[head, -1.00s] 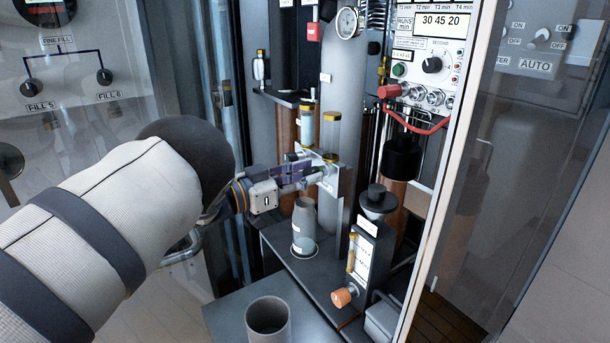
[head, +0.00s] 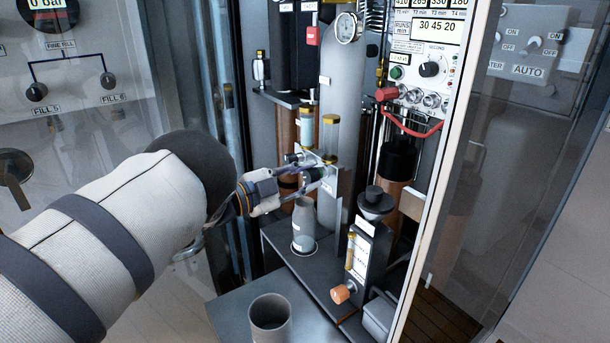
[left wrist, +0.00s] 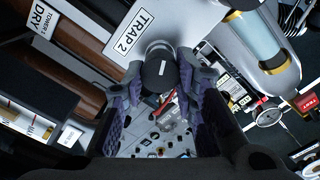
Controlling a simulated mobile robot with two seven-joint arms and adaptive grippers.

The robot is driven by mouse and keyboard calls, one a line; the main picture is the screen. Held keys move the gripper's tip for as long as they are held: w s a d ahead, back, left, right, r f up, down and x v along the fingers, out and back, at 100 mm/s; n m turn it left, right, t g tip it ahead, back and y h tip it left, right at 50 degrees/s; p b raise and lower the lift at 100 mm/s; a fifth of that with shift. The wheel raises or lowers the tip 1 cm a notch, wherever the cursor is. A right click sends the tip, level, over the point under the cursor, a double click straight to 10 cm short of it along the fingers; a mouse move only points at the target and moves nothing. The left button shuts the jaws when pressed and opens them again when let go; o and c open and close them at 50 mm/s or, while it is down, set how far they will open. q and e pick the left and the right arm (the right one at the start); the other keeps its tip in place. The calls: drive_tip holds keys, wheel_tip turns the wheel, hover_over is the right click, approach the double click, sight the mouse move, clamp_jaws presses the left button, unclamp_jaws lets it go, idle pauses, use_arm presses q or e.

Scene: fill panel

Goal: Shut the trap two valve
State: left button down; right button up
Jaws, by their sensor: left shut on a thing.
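The trap two valve (left wrist: 162,72) is a dark round knob with a white line on its face. In the left wrist view it sits between the two purple-padded fingers of my left gripper (left wrist: 163,95), just beside the white TRAP 2 label (left wrist: 130,31). My left gripper (head: 312,170) is shut on the knob. In the head view the gripper largely hides the knob, in front of a pale plate below two brass-capped glass tubes (head: 330,135). My right gripper is in neither view.
A black unit with an orange knob (head: 340,294) stands at lower right. An open grey cylinder (head: 269,316) is in front. The cabinet's pale frame edge (head: 440,190) bounds the right.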

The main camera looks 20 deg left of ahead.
use_arm(q)
drive_tip(key=m, duration=0.6)
drive_tip(key=shift+m+p, duration=0.3)
drive_tip(key=m, duration=0.5)
drive_tip(key=shift+f, duration=0.1)
drive_tip(key=m, duration=0.6)
drive_tip(key=shift+f+m, duration=0.1)
drive_tip(key=shift+m, duration=0.3)
drive_tip(key=m, duration=0.5)
drive_tip(key=shift+a+b, duration=0.1)
drive_tip(key=shift+b, duration=0.25)
drive_tip(key=shift+m, duration=0.3)
drive_tip(key=c, duration=1.3)
unclamp_jaws()
